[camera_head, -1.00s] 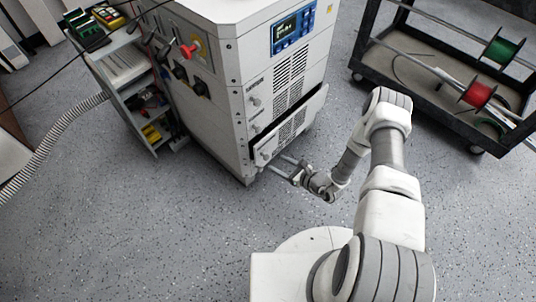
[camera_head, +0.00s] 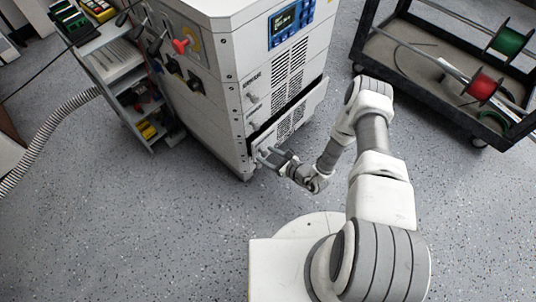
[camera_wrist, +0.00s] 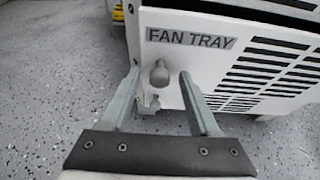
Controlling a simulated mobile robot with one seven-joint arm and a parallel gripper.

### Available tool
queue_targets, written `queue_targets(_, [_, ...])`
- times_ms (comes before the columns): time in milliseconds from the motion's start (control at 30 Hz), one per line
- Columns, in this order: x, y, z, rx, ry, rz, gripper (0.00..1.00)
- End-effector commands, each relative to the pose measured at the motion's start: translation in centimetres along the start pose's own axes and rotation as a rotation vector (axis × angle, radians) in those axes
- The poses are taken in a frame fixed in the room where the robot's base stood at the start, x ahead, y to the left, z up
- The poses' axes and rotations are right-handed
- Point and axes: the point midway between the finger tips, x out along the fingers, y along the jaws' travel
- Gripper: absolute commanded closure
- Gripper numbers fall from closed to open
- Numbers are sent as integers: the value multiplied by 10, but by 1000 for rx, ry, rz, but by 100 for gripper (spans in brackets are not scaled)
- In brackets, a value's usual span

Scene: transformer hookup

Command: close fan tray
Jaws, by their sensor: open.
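The fan tray (camera_wrist: 225,60) is a light panel labelled FAN TRAY with dark vent slots. In the head view it is the lowest drawer (camera_head: 290,128) of the white cabinet, and it stands out from the front with a dark gap above it. A round knob (camera_wrist: 159,74) sits on its left part, below the label. My gripper (camera_wrist: 158,80) is open, its fingers pointing at the panel on either side of the knob. The jaws hold nothing. In the head view my gripper (camera_head: 268,155) is at the left end of the drawer front; contact cannot be told.
The white cabinet (camera_head: 225,70) has a blue display and vents above the tray. A shelf cart (camera_head: 120,70) with tools stands on its left. A black rack (camera_head: 400,60) with green and red spools stands on the right. Speckled floor is clear in front.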

Motion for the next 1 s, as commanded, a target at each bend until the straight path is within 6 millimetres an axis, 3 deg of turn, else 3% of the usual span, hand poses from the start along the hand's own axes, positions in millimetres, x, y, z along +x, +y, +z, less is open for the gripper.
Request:
queue_targets(67, [0, 0, 0, 0, 0, 0, 40])
queue_targets(400, [0, 0, 0, 0, 0, 0, 100])
queue_targets(1000, [0, 0, 0, 0, 1, 0, 100])
